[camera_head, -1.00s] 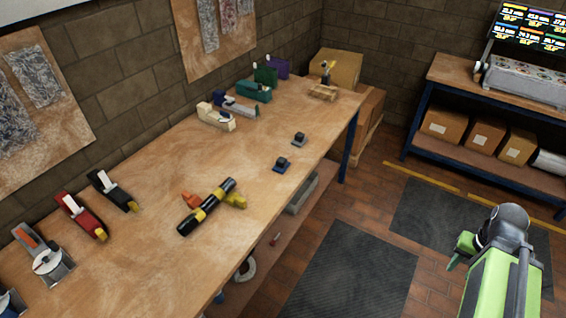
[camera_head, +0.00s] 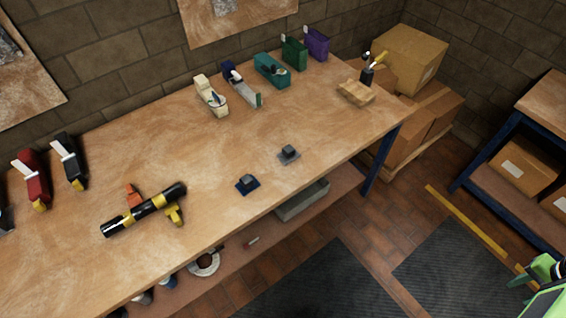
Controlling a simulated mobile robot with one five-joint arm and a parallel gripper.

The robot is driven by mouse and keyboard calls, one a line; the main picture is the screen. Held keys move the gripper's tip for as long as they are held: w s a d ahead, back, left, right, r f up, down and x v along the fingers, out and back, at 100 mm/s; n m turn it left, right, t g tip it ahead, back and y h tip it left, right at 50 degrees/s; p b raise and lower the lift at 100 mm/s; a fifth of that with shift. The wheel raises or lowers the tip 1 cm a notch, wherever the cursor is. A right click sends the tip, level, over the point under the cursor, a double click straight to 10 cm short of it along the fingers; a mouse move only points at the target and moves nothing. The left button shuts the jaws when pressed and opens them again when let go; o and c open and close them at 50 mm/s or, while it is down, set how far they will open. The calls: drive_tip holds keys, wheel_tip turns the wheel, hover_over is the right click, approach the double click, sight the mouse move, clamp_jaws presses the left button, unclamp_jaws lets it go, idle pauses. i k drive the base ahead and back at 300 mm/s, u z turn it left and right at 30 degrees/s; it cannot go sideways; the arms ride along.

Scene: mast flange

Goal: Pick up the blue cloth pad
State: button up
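A small dark blue pad (camera_head: 247,184) lies flat near the front edge of the wooden workbench, with a dark raised block on top. It looks like the blue cloth pad, though its material is too small to tell. A similar grey pad (camera_head: 289,155) with a dark block lies just behind it and to the right. My green gripper (camera_head: 536,277) shows only partly at the lower right edge, over the floor and far from the pads. I cannot tell whether its fingers are open or shut.
A black and yellow tool (camera_head: 144,210) lies left of the blue pad. Tape dispensers stand along the wall. A small wooden stand (camera_head: 357,93) sits at the bench's far end. The bench (camera_head: 210,150) is clear around the pads. A dark mat (camera_head: 325,288) lies on the floor.

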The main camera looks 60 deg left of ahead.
sight(248, 183)
drive_tip(key=i, duration=0.9)
drive_tip(key=u, duration=0.95)
drive_tip(key=k, duration=0.15)
drive_tip(key=u, duration=2.8)
drive_tip(key=k, duration=0.1)
drive_tip(key=u, duration=0.75)
drive_tip(key=i, duration=1)
drive_tip(key=u, duration=0.3)
